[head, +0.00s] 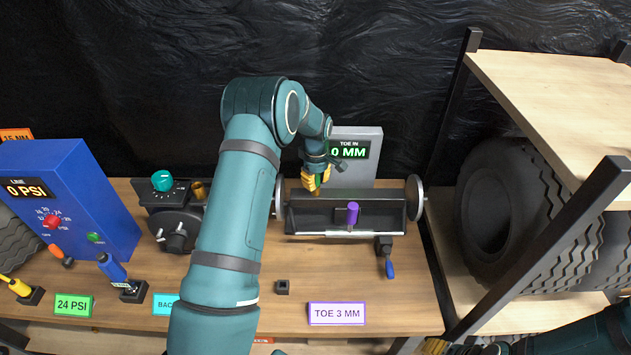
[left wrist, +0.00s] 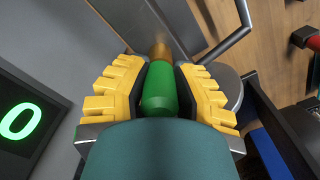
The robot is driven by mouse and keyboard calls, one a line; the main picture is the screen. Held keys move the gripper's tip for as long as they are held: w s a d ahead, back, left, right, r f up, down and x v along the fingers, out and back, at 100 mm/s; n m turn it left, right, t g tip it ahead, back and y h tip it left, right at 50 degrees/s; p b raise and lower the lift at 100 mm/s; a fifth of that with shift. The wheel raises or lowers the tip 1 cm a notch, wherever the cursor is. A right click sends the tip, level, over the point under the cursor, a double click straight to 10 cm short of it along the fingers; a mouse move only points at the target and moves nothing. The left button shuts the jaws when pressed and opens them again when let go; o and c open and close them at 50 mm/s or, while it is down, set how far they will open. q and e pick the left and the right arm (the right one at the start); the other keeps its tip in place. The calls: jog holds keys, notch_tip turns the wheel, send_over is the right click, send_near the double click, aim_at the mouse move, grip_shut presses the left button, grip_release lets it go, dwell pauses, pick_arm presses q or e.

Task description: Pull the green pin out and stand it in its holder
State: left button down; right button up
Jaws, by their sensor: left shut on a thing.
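My left gripper (head: 316,181) reaches down over the left end of the dark toe fixture (head: 300,221) in the head view. Its yellow fingers are shut on the green pin (left wrist: 158,88), which shows between them in the left wrist view. A brass-coloured piece (left wrist: 160,52) lies at the pin's far end; I cannot tell whether it is part of the pin or its seat. A small black block (head: 282,288) with an opening stands empty on the bench and looks like a holder. My right gripper (head: 436,346) shows only partly at the bottom edge.
A purple peg (head: 352,213) stands in the fixture. The grey display (head: 357,150) is behind it. A blue-handled clamp (head: 388,262) hangs in front, near the purple-edged TOE 3 MM sign (head: 337,313). A wooden rack (head: 560,90) with tyres bounds the right. Bench between fixture and block is clear.

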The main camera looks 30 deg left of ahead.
pick_arm(q)
jog(key=shift+r, duration=0.3)
jog(key=shift+r+p, duration=1.65)
jog(key=shift+r, duration=0.9)
